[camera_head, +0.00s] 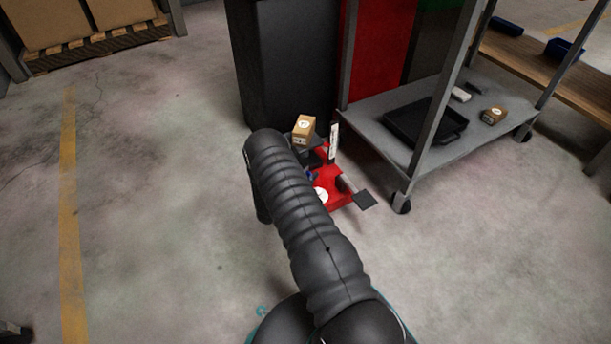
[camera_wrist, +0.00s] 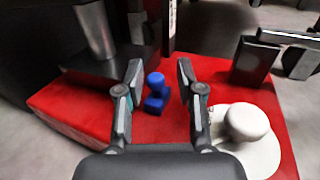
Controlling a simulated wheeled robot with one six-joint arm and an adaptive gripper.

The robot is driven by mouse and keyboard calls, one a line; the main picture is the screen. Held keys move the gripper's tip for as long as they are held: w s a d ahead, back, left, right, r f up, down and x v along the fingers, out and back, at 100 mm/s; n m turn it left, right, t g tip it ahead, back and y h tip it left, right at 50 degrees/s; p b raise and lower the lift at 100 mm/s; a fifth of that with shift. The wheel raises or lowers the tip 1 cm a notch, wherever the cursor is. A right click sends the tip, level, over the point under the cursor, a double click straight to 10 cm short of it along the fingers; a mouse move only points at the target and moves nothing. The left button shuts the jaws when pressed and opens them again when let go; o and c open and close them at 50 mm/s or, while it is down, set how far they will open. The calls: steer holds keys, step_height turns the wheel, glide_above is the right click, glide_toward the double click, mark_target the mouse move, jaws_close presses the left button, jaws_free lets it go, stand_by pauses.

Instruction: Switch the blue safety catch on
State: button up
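The blue safety catch (camera_wrist: 155,92) stands on the red base (camera_wrist: 75,107) in the wrist view. It lies between and a little beyond the fingertips of my gripper (camera_wrist: 158,88). My gripper is open, and a gap shows between the catch and each finger. In the head view a small bit of the blue catch (camera_head: 310,176) shows beside my arm, on the red base (camera_head: 338,199). My arm hides most of it, and my gripper is hidden there too.
A white round knob (camera_wrist: 247,122) stands right of my gripper. A metal post (camera_wrist: 96,32) on a dark block is at left. A cardboard box (camera_head: 304,130) sits behind the red base. A grey wheeled cart (camera_head: 375,117) stands at right. The floor at left is clear.

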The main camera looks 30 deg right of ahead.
steer(key=shift+w+a, duration=0.1)
steer(key=shift+a, duration=0.1)
steer(key=shift+a, duration=0.55)
steer(key=a+p, duration=0.1)
steer(key=a, duration=0.2)
steer(key=shift+a+r, duration=0.1)
steer(key=shift+a, duration=0.25)
steer(key=p+v, duration=0.1)
steer(key=v, duration=1.3)
steer(key=s+d+r+m+g+y+p, duration=0.1)
steer(key=r+m+g, duration=0.3)
steer(key=r, duration=1)
steer(key=s+d+r+m+g+y+p, duration=0.1)
steer(key=r+m, duration=0.6)
steer(key=r, duration=0.7)
steer(key=shift+s+d+g+y, duration=0.5)
steer(key=shift+s+d+g, duration=0.7)
steer(key=shift+s+g, duration=0.55)
steer(key=shift+w, duration=0.15)
